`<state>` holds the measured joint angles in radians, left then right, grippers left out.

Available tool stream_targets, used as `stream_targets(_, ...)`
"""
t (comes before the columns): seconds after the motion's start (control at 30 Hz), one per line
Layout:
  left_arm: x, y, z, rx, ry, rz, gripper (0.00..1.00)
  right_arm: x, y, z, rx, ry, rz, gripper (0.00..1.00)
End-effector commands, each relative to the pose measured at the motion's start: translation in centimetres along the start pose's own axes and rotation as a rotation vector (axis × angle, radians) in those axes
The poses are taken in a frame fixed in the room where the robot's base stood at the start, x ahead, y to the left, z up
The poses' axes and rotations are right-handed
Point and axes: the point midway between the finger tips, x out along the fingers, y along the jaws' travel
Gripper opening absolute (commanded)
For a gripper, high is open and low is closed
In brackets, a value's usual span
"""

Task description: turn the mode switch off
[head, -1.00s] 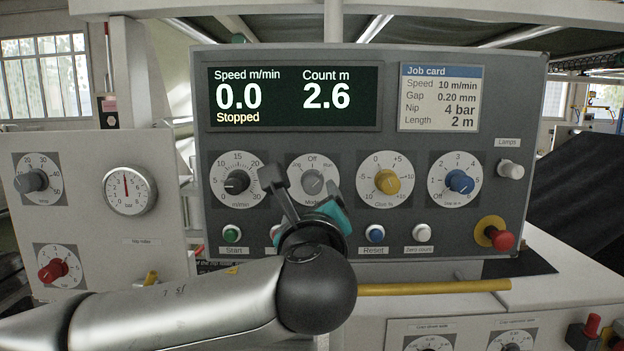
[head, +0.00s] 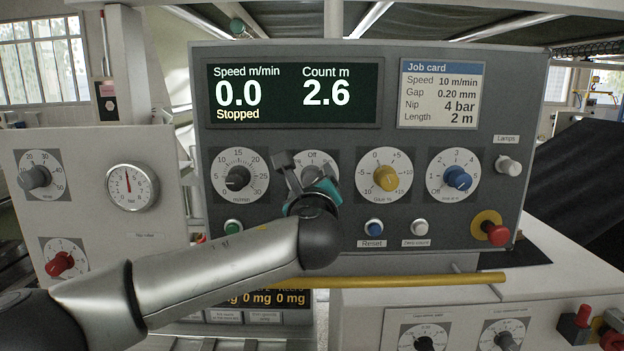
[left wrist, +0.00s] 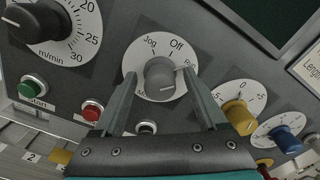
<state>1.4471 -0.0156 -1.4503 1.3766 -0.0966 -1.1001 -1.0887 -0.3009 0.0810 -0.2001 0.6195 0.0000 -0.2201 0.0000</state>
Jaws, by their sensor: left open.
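The mode switch (left wrist: 160,74) is a grey round knob on a white dial marked Jog, Off and Run on the grey control panel. Its pale pointer line appears turned to the Run side. In the head view the dial (head: 314,157) is mostly hidden behind my left gripper (head: 304,168). The gripper is open and empty, in front of the dial. In the left wrist view its two fingers stand one on each side of the knob. I cannot tell whether they touch it. My right gripper is not in view.
The speed knob (head: 237,177) is left of the switch; a yellow knob (head: 386,178) and blue knob (head: 458,178) are right. Below are the green start button (head: 233,227), a red button (left wrist: 92,110) and blue reset button (head: 374,228). A red emergency stop (head: 497,234) is lower right.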

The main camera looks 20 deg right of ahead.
Motion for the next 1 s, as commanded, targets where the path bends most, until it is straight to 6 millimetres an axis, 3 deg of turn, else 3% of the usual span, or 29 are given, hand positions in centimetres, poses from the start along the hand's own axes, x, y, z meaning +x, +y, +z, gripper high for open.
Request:
stream_targets(0.27,0.06,0.00,-0.01,0.001,0.000,0.000,0.74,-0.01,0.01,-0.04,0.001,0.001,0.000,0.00)
stream_targets(0.9,0.05,0.03,0.00,0.001,0.000,0.000,0.02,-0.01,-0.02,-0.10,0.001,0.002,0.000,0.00)
stream_targets(1.0,0.05,0.03,0.00,0.001,0.000,0.000,0.00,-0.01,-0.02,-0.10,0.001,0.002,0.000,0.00)
